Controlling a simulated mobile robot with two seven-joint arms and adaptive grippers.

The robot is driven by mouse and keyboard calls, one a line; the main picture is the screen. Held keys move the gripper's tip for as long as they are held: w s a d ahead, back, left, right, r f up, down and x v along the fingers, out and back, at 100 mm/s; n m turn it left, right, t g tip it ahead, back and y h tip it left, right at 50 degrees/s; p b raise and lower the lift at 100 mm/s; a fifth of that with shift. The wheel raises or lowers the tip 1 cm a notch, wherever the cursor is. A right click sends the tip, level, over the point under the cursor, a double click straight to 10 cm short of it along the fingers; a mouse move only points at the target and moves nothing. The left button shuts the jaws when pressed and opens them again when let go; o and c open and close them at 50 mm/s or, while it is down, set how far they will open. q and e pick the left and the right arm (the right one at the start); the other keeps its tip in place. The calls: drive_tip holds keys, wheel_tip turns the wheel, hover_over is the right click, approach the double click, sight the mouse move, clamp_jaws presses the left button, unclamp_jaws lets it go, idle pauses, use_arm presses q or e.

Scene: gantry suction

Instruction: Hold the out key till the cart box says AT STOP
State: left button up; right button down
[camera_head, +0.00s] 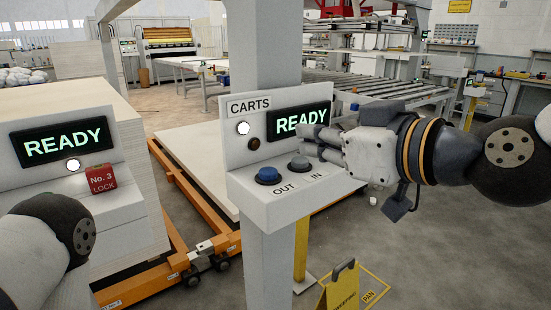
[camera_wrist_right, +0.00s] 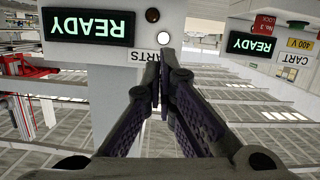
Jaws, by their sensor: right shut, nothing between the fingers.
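The cart box (camera_head: 240,160) stands on a post in the middle of the head view, labelled CARTS. Its display (camera_head: 300,119) reads READY, partly covered by my right gripper. The blue OUT key (camera_head: 268,176) and the grey IN key (camera_head: 299,163) sit on its sloped lower panel. My right gripper (camera_head: 308,143) is shut and empty, its fingertips above the IN key and in front of the display, apart from the OUT key. In the right wrist view, the shut fingertips (camera_wrist_right: 163,58) show before the CARTS panel, upside down. My left gripper is out of view.
A second box (camera_head: 30,170) at left also reads READY and has a red No. 3 LOCK tag (camera_head: 101,178). Orange cart rails (camera_head: 180,210) run behind the post. A yellow sign (camera_head: 350,290) stands on the floor at front right.

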drive_tip(key=shift+f, duration=0.1)
hover_over(268, 174)
drive_tip(key=d, duration=0.1)
drive_tip(key=shift+s+f, duration=0.15)
drive_tip(key=shift+f, duration=0.5)
drive_tip(key=shift+s+f, duration=0.15)
drive_tip(key=shift+f, duration=0.45)
drive_tip(key=shift+w+d+f, duration=0.1)
drive_tip(key=shift+f, duration=0.85)
drive_tip(key=shift+w+d+f, duration=0.1)
drive_tip(key=shift+f, duration=0.85)
drive_tip(key=shift+s, duration=0.1)
